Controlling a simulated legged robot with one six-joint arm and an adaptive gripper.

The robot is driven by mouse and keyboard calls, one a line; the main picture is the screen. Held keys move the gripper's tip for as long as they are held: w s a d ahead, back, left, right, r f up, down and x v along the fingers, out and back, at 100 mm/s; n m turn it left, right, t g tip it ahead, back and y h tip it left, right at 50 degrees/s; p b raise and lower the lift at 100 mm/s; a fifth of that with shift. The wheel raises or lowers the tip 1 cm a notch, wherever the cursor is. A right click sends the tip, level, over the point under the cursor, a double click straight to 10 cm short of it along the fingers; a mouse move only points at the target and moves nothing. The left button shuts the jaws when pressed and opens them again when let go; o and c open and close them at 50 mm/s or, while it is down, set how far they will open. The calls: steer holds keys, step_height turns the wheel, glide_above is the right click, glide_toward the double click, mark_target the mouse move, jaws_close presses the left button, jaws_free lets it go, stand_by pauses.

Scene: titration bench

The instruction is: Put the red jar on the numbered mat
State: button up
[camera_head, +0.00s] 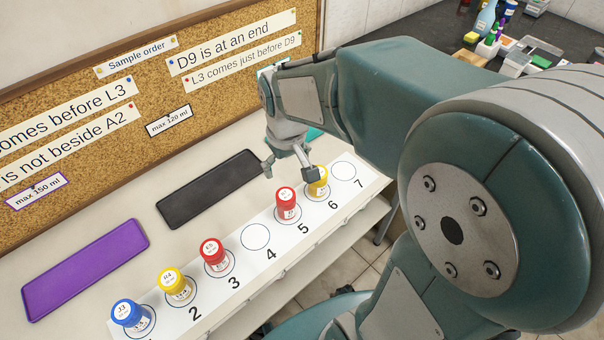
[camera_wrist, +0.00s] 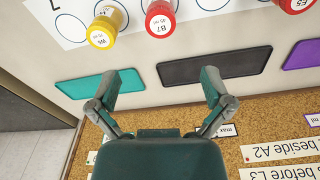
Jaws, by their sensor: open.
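The numbered mat (camera_head: 214,296) is a long white strip with circles marked 1 to 7. Two red jars stand upright on it: one on circle 3 (camera_head: 214,254) and one on circle 5 (camera_head: 287,204). The wrist view shows the circle 5 jar (camera_wrist: 160,18), labelled B7, and the other red jar (camera_wrist: 293,4), labelled E5, cut by the top edge. My gripper (camera_head: 290,170) is open and empty, above the back edge of the mat near circles 5 and 6.
A blue jar (camera_head: 127,314) stands at circle 1, yellow jars at circle 2 (camera_head: 174,284) and circle 6 (camera_head: 317,182). Circles 4 (camera_head: 255,236) and 7 (camera_head: 343,171) are empty. Purple (camera_head: 85,270), black (camera_head: 208,189) and teal (camera_wrist: 100,89) trays lie empty before the corkboard (camera_head: 150,80).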

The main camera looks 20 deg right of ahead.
steer(key=s+r+m+t, duration=0.1)
steer(key=s+r+t, duration=0.3)
steer(key=s+r, duration=0.5)
steer(key=s, duration=0.3)
steer(key=shift+t, duration=0.3)
